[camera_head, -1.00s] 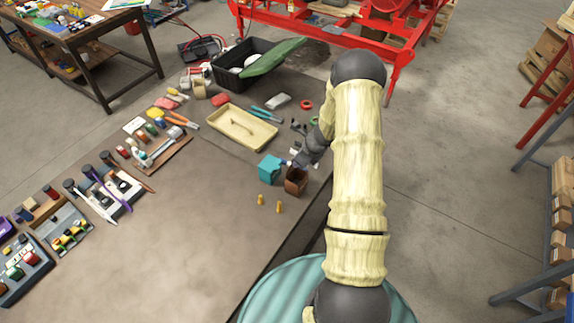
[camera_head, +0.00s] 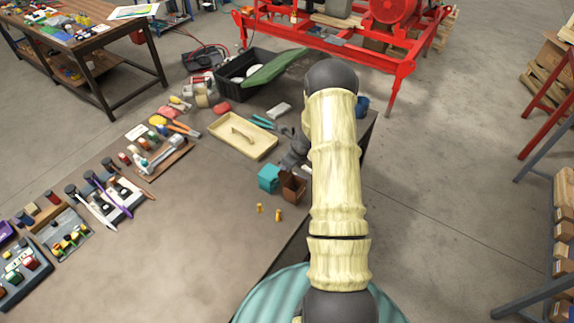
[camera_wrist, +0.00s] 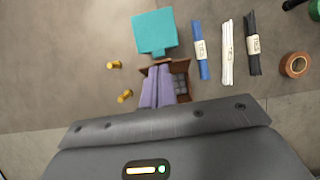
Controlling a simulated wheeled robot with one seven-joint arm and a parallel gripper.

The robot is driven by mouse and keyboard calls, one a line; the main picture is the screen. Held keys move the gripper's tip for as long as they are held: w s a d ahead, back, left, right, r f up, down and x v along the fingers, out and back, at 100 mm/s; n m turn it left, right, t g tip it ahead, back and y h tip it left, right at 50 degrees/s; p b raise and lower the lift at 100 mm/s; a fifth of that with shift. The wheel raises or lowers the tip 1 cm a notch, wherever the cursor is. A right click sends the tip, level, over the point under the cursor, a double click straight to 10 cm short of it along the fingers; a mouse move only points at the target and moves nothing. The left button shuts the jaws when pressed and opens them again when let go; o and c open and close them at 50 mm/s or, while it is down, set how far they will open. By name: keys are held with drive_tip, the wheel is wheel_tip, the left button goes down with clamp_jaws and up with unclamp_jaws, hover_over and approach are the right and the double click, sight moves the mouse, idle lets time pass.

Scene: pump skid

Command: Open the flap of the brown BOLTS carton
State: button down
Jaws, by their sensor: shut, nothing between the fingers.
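The brown carton (camera_head: 291,188) stands near the table's right edge, beside a teal box (camera_head: 269,178). Its label cannot be read. In the wrist view the carton (camera_wrist: 179,64) is open at least in part, with grey contents (camera_wrist: 182,84) showing on its right side and brown panels around them. My gripper (camera_wrist: 158,69) is shut and empty, its purple fingers side by side over the carton's left part and hiding it. Whether they touch a flap cannot be told. In the head view my gripper (camera_head: 288,165) is just behind the carton, its fingers mostly hidden.
The teal box (camera_wrist: 154,32) is close to the carton. Blue, white and black bundles (camera_wrist: 227,52) and a tape roll (camera_wrist: 296,65) lie to the right in the wrist view. A cream tray (camera_head: 232,148) lies behind.

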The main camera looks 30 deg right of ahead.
drive_tip(key=shift+d, duration=0.3)
drive_tip(key=shift+a+r+p, duration=0.1)
drive_tip(key=shift+r+p, duration=0.55)
drive_tip(key=shift+r, duration=0.2)
drive_tip(key=shift+s, duration=0.15)
